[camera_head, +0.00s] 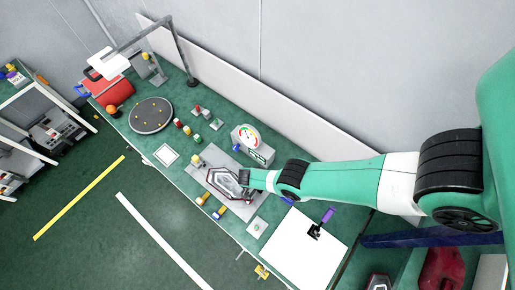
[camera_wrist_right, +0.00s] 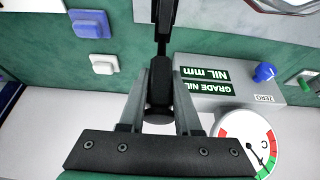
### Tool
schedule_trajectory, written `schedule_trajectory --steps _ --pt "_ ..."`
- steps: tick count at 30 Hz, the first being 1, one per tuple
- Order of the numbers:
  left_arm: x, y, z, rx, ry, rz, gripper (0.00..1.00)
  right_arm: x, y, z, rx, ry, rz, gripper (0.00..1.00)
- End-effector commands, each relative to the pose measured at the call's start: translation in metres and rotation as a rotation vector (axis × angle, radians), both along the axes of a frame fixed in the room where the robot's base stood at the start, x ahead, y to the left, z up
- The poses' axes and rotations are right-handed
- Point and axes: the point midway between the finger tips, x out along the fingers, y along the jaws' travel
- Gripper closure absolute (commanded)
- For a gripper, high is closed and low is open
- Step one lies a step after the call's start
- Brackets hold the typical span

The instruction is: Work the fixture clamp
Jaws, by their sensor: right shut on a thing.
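The tail lamp (camera_head: 226,183), dark red and clear with a pale rim, lies on a grey fixture plate (camera_head: 204,174) near the front of the green bench. The right gripper (camera_head: 247,179) is at the lamp's right end. In the right wrist view the right gripper (camera_wrist_right: 159,100) is shut on a black clamp handle (camera_wrist_right: 162,75), which runs up between its fingers. Part of the pale lamp edge (camera_wrist_right: 290,6) shows at the top right there. The clamp's base and its contact with the lamp are hidden in the head view. My left gripper is not in view.
A grey gauge box (camera_wrist_right: 215,75) with a round dial (camera_wrist_right: 245,138) stands close beside the gripper. A round dark turntable (camera_head: 151,115) and a white sheet (camera_head: 300,248) flank the work area.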

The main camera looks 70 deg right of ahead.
Motion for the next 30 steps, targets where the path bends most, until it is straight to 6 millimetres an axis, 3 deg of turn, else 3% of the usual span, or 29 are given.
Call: schedule_trajectory --steps 9,10,14,23,26,30 --pt "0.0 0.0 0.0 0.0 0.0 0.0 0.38 -0.001 -0.001 0.001 -0.009 0.001 -0.005 1.0" --pt "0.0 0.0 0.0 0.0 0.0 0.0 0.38 -0.001 -0.001 0.001 -0.009 0.001 -0.005 0.62" --pt "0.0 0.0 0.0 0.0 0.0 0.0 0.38 -0.001 -0.001 0.0 -0.009 0.002 -0.004 0.39" --pt "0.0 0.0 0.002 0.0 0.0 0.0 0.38 -0.001 -0.001 0.002 -0.009 0.002 -0.004 0.38" --pt "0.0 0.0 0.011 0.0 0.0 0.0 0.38 0.0 0.002 0.012 -0.009 0.003 -0.003 0.38" --pt "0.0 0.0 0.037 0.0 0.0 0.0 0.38 0.004 0.012 0.04 -0.009 0.003 -0.001 0.38"
